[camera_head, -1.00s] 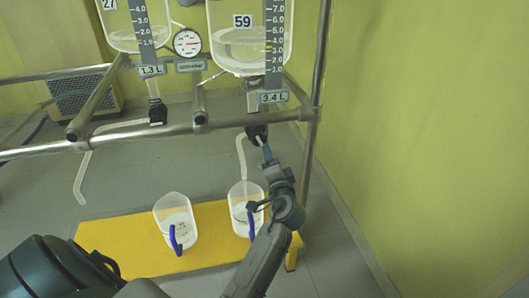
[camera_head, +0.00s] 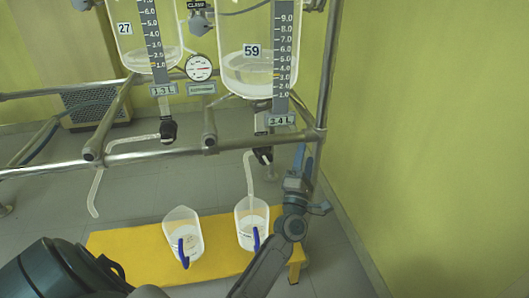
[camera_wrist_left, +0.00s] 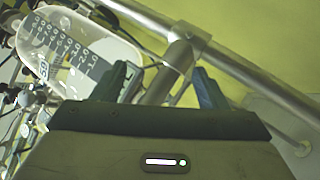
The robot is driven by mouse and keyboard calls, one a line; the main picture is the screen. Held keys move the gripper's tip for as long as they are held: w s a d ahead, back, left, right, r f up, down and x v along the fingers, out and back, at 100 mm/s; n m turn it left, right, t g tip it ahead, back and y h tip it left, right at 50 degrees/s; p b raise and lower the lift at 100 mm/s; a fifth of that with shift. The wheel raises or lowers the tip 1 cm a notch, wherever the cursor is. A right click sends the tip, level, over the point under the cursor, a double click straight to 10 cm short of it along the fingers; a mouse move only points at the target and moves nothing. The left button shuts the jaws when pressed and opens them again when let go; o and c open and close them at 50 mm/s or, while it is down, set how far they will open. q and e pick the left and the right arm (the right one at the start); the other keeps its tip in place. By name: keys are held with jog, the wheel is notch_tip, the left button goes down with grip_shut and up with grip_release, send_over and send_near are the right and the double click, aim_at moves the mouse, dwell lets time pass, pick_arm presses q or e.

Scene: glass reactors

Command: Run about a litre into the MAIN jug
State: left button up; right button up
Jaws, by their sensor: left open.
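Glass vessel 59 (camera_head: 257,72) holds clear liquid low on its scale; its plate (camera_head: 282,119) reads about 3.4 L, the first digit blurred. Below it is a dark valve (camera_head: 263,155), and a pale hose (camera_head: 249,175) drops to the right jug (camera_head: 251,216). The left jug (camera_head: 183,229) stands beside it; both have blue handles. Their labels are too small to read, so I cannot tell which is MAIN. My left gripper (camera_head: 303,160) is open and empty, right of the valve and apart from it. In the wrist view its fingers (camera_wrist_left: 163,84) are spread. My right gripper is not in view.
Both jugs stand on a yellow bench (camera_head: 130,257). A metal rail (camera_head: 180,150) and an upright post (camera_head: 328,75) frame the gripper. A yellow wall is at right.

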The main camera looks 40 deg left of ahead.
pick_arm(q)
jog(key=s+a+f+n+g+y, duration=0.15)
jog(key=a+n+g+y, duration=0.3)
jog(key=n, duration=0.55)
jog(key=n+g+y+p, duration=0.1)
jog(key=n+g+p, duration=0.1)
jog(key=n+g, duration=0.6)
send_near(266, 160)
jog(key=a+f+n+t, duration=0.1)
jog(key=a+n+t, duration=0.1)
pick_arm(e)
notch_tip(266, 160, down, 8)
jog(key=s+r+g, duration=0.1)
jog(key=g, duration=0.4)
pick_arm(q)
jog(key=b+x, duration=0.1)
jog(key=x, duration=0.9)
jog(key=shift+w, duration=0.3)
jog(key=shift+w+a, duration=0.2)
jog(key=shift+w, duration=0.05)
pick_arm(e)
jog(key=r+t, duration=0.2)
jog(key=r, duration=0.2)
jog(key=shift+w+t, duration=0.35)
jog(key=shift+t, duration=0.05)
pick_arm(q)
jog(key=shift+c, duration=0.5)
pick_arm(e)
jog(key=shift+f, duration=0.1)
